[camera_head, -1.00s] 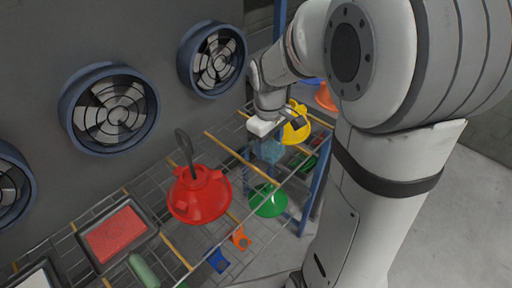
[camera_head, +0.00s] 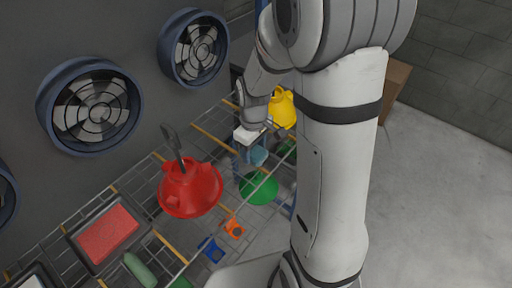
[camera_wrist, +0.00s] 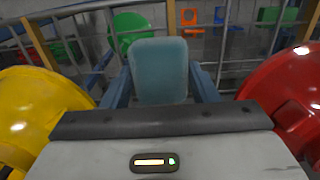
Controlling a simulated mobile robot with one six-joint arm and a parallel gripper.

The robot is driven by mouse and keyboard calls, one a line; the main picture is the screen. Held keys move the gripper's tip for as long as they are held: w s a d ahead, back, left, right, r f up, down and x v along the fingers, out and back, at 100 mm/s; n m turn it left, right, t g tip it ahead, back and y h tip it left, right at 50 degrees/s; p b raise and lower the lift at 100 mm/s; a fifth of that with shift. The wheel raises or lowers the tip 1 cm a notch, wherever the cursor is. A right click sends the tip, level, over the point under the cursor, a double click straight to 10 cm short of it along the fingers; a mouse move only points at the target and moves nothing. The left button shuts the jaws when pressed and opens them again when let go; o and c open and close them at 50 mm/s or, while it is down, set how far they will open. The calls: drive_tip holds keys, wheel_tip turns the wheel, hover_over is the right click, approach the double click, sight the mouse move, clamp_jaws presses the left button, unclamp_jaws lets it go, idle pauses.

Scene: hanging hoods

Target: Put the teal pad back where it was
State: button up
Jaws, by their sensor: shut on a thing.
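The teal pad (camera_wrist: 160,72) is upright between the two blue fingers of my gripper (camera_wrist: 162,88) in the wrist view. My gripper is shut on it. In the head view the pad (camera_head: 258,156) hangs just under the white gripper body, above the green hood (camera_head: 259,188) and over the wire rack. Whether the pad touches anything below is not clear. The pad's original spot cannot be told from these frames.
The red hood (camera_head: 190,190) and the yellow hood (camera_head: 285,108) flank my gripper closely; both show in the wrist view. A tray with a red pad (camera_head: 107,233), a green roll (camera_head: 140,270) and small blue (camera_head: 211,250) and orange (camera_head: 233,228) pieces lie leftward. Wall fans stand behind.

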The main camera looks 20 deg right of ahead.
sight(254, 150)
drive_tip(key=o, duration=0.9)
wheel_tip(254, 150, up, 12)
drive_tip(key=s+m+t, duration=0.1)
drive_tip(key=s+m, duration=0.1)
drive_tip(key=s, duration=0.2)
drive_tip(key=s+r+m+t, duration=0.1)
drive_tip(key=s+m, duration=0.1)
drive_tip(key=s, duration=0.3)
drive_tip(key=s+r+m+t, duration=0.1)
drive_tip(key=s+m, duration=0.2)
drive_tip(key=s, duration=0.2)
drive_tip(key=shift+d+r+b, duration=0.25)
drive_tip(key=shift+d+b, duration=0.05)
drive_tip(key=shift+d, duration=0.1)
